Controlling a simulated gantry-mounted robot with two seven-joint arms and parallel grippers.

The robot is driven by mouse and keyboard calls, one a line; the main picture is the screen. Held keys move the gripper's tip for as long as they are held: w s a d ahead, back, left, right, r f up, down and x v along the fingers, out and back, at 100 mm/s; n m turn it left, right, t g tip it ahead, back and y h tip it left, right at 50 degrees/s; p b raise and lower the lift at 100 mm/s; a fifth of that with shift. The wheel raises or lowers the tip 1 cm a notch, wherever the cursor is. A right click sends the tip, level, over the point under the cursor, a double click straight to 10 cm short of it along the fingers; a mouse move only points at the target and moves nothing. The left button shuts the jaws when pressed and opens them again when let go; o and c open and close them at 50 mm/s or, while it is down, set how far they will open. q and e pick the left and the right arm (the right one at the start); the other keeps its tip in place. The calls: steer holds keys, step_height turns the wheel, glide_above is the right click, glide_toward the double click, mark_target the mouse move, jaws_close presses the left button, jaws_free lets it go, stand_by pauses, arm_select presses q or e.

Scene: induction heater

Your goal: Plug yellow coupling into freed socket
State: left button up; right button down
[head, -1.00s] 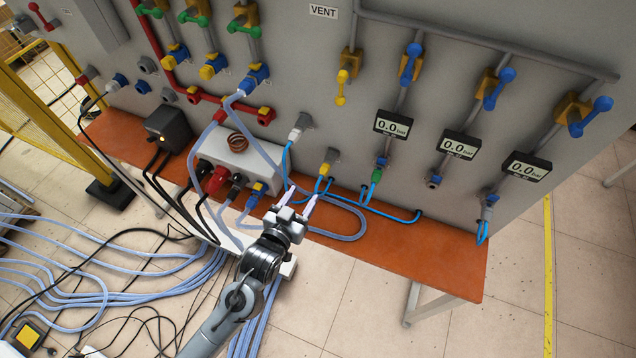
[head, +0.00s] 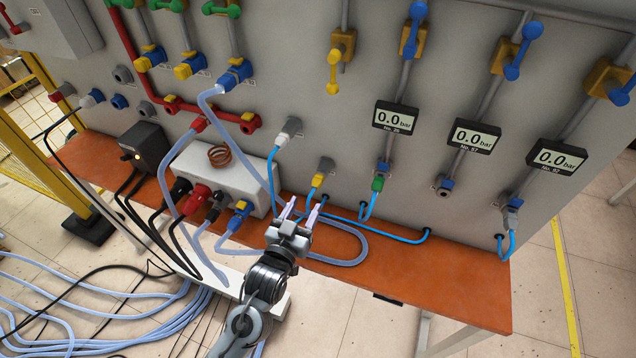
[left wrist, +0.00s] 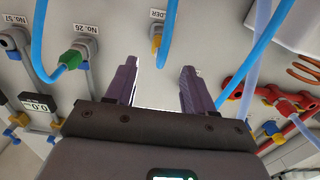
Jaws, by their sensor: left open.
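The yellow coupling (head: 318,180) sits in a socket low on the grey panel, with a blue hose running from it. It also shows at the top of the left wrist view (left wrist: 155,42), beside a partly hidden label ending in "LDER". My left gripper (head: 301,209) is open and empty, in front of and below the coupling, over the orange bench. In the left wrist view its fingers (left wrist: 158,75) are apart, with the coupling beyond the gap. A socket with a blue collar (head: 444,186), below the middle gauge, looks empty. My right gripper is not in view.
A green coupling (head: 378,184) and a grey coupling (head: 511,214) are plugged in to the right, a white one (head: 285,135) to the left. Blue hoses loop over the orange bench (head: 440,275). A grey box (head: 225,175) with several plugs stands left of my gripper.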

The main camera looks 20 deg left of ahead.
mark_target(314, 188)
arm_select(q)
steer(key=w+b, duration=0.3)
steer(key=w, duration=0.1)
steer(key=shift+w+f, duration=0.15)
steer(key=shift+w, duration=0.25)
steer(key=w, duration=0.2)
steer(key=shift+w+r, duration=0.2)
steer(key=shift+w, duration=0.1)
steer(key=shift+w+d, duration=0.1)
steer(key=shift+w, duration=0.7)
steer(key=shift+p, duration=0.4)
stand_by(0.3)
steer(key=shift+p, duration=0.4)
